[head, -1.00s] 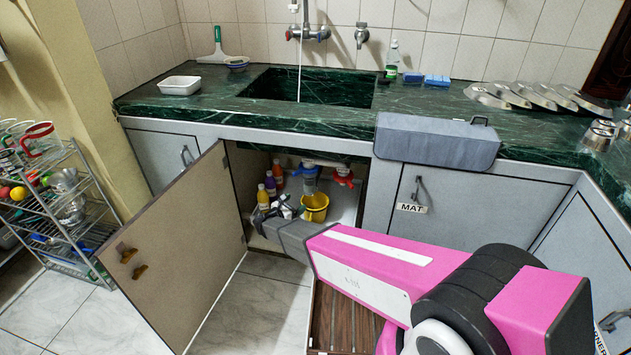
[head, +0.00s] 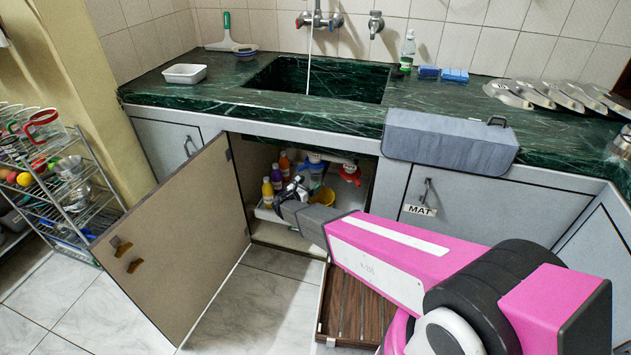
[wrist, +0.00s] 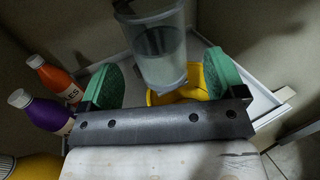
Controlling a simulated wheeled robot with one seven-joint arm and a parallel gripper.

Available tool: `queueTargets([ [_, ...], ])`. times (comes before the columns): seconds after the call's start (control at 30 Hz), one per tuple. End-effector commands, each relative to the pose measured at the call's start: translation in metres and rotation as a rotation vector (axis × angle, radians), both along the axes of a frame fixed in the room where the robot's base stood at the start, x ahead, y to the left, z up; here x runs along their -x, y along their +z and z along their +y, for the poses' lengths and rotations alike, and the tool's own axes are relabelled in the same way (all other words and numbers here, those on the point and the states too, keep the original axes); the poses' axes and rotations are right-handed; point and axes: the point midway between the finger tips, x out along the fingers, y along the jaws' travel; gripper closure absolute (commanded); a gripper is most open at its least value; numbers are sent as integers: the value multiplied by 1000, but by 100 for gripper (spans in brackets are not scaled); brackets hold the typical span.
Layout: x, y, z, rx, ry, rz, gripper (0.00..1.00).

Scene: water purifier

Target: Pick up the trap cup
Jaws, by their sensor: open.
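The trap cup (wrist: 157,50) is a clear, greyish cylinder in the upper middle of the wrist view, holding what looks like cloudy liquid. It hangs under the sink inside the open cabinet, where it also shows in the head view (head: 316,178). My gripper (wrist: 163,80) is open, with one green finger pad on each side of the cup's lower part in the picture. I cannot tell whether the pads are level with the cup or touch it. In the head view my gripper (head: 291,190) reaches into the cabinet, small and partly mixed with the things behind.
A yellow bucket (wrist: 192,82) stands in a white tray (wrist: 263,103) below the cup. Orange (wrist: 55,78) and purple (wrist: 42,112) bottles stand at the left. A red-handled fitting (head: 350,174) is to the right of the cup. The open cabinet door (head: 180,240) bounds the left.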

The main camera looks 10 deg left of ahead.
Motion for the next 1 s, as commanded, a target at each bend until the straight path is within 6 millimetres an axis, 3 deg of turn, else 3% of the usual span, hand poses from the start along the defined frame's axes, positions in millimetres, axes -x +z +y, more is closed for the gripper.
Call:
queueTargets([
  [0.33, -39, 0, -21, 0, -1, 0, 11],
  [0.6, -42, 0, -24, 0, -1, 0, 11],
  [0.67, -42, 0, -24, 0, -1, 0, 28],
  [0.8, -42, 0, -23, 0, -1, 0, 70],
  [1.0, -42, 1, -23, 1, -1, -1, 70],
])
